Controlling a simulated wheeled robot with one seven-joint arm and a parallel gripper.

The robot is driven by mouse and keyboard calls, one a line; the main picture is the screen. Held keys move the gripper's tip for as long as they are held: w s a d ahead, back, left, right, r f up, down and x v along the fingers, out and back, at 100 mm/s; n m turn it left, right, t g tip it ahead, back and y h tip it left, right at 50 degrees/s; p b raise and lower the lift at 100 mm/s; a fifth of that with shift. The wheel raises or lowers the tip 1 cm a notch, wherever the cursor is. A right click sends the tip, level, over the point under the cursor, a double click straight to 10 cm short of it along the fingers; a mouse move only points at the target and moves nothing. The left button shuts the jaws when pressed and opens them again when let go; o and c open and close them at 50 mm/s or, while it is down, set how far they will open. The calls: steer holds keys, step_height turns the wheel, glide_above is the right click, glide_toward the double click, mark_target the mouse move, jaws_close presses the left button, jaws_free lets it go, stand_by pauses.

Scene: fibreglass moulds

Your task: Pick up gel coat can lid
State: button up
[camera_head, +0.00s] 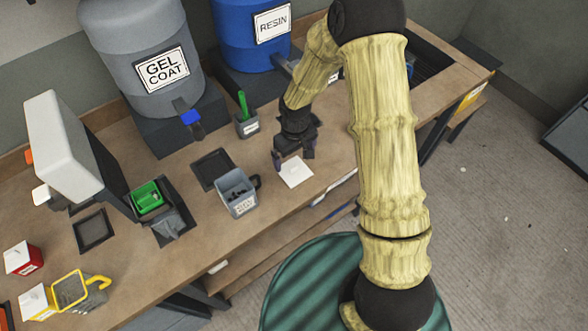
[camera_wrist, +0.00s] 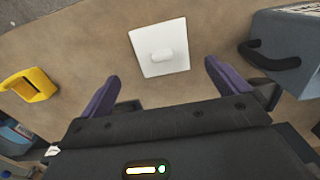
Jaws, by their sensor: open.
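The lid (camera_head: 295,173) is a flat white square lying on the bench top, right of a grey can. In the wrist view the lid (camera_wrist: 150,38) shows a raised white knob at its middle. My gripper (camera_head: 293,157) is open and empty, pointing down just above the lid. In the wrist view my gripper (camera_wrist: 162,75) has its two purple fingers apart, one to each side of the lid's lower edge, not touching it. The grey can (camera_head: 238,195) stands open with a dark handle; its side also shows in the wrist view (camera_wrist: 290,40).
A grey gel coat drum (camera_head: 135,50) and a blue resin drum (camera_head: 245,40) stand behind. A small grey cup (camera_head: 248,126) with a green tool is left of my arm. A dark square tray (camera_head: 212,168) lies behind the can. A yellow object (camera_wrist: 32,88) is at the wrist view's left.

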mark_target(294, 167)
steer(key=shift+f, duration=0.75)
steer(key=shift+a+f+p, duration=0.15)
steer(key=shift+f+p, duration=1)
steer(key=shift+f, duration=1.45)
steer(key=shift+s, duration=0.1)
steer(key=c, duration=0.9)
